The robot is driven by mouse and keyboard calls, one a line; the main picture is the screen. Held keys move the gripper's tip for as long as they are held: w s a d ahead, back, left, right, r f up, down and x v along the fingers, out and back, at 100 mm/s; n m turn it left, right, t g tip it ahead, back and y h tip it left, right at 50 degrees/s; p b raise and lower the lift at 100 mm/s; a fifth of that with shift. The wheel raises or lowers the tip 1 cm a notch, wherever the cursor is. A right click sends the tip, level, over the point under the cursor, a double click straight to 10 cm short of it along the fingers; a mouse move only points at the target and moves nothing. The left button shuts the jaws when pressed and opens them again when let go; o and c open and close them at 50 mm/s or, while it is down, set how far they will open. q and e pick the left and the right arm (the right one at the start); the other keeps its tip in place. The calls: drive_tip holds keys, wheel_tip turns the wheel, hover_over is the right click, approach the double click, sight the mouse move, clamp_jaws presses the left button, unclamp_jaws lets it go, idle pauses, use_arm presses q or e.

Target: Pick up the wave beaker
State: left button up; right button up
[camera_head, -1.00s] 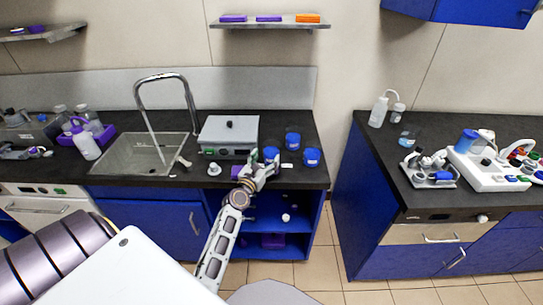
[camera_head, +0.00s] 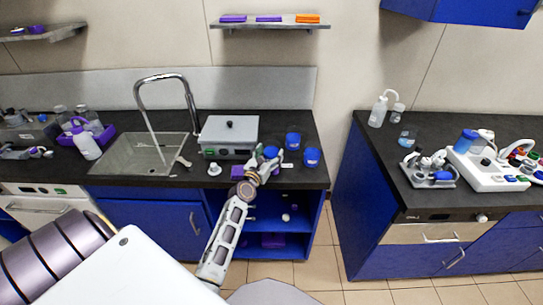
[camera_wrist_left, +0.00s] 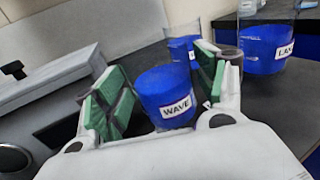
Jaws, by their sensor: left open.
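The wave beaker (camera_wrist_left: 166,96) is a blue-filled beaker with a white "WAVE" label in the left wrist view. It stands upright on the dark counter, between the green-padded fingers of my left gripper (camera_wrist_left: 158,84). The fingers are open, with visible space between the left pad and the beaker; whether the right pad touches it I cannot tell. In the head view the beaker (camera_head: 271,152) is partly hidden by my left gripper (camera_head: 266,163). My right gripper is not in view.
Two other blue beakers stand close by, one behind (camera_head: 293,141) and one to the right (camera_head: 312,157), labelled "LAV..." in the wrist view (camera_wrist_left: 265,48). A grey box-shaped device (camera_head: 229,135) stands left of the gripper, beside the sink (camera_head: 120,155).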

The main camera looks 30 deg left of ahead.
sight(271, 144)
use_arm(q)
drive_tip(key=shift+w+a, duration=0.15)
drive_tip(key=shift+w, duration=0.85)
drive_tip(key=shift+c, duration=0.2)
drive_tip(key=c, duration=0.7)
drive_tip(key=shift+c, duration=0.5)
drive_tip(key=shift+r+p, duration=0.65)
drive_tip(key=shift+p, duration=0.05)
wheel_tip(271, 144, up, 2)
drive_tip(key=shift+r+p, duration=0.1)
drive_tip(key=shift+p, duration=1)
wheel_tip(271, 144, up, 6)
drive_tip(key=p, duration=0.6)
drive_tip(key=shift+r, duration=0.25)
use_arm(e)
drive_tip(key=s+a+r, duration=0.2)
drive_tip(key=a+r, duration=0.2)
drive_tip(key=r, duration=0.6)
